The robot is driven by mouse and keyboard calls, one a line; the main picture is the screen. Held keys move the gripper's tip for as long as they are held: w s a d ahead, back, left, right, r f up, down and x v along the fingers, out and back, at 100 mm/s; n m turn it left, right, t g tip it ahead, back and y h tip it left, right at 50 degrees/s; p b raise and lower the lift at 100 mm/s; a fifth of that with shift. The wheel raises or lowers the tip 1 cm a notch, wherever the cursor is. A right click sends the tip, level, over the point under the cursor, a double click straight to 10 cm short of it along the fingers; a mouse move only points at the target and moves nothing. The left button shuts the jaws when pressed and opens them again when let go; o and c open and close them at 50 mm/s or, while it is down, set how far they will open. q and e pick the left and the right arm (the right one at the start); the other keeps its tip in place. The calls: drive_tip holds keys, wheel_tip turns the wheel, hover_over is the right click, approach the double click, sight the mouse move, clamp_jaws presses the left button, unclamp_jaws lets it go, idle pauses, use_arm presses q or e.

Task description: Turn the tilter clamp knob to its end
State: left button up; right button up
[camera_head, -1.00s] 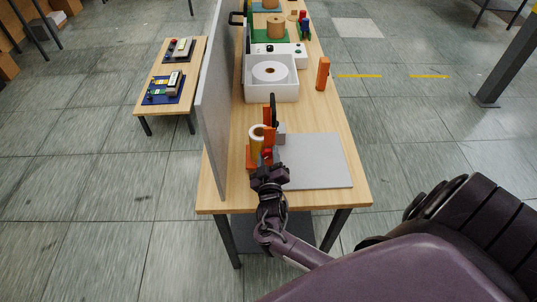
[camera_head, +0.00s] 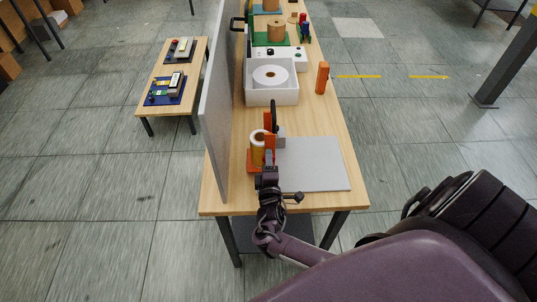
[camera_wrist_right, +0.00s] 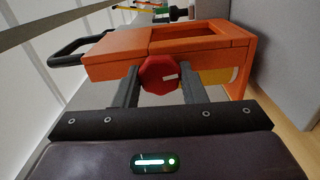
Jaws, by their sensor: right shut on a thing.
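The red octagonal clamp knob (camera_wrist_right: 158,72) sits on the front of the orange tilter (camera_wrist_right: 205,40) in the right wrist view. A white mark on the knob lies towards its right side. My right gripper (camera_wrist_right: 160,80) is shut on the knob, one finger on each side. In the head view my right gripper (camera_head: 268,165) is at the near side of the orange tilter (camera_head: 252,160) and hides the knob. The tilter holds a pale-rimmed yellow roll (camera_head: 257,148). My left gripper is not in view.
A grey plate (camera_head: 315,165) lies right of the tilter. A grey upright panel (camera_head: 215,120) runs along the table's left side. A white box with a roll (camera_head: 286,94) and an orange block (camera_head: 322,78) stand farther back. A black handle (camera_wrist_right: 65,50) shows left of the tilter.

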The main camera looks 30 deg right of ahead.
drive_tip(key=n, duration=1.6)
drive_tip(key=shift+s+f+p, duration=0.1)
drive_tip(key=shift+f+p, duration=0.1)
drive_tip(key=shift+p, duration=0.2)
drive_tip(key=o, duration=1)
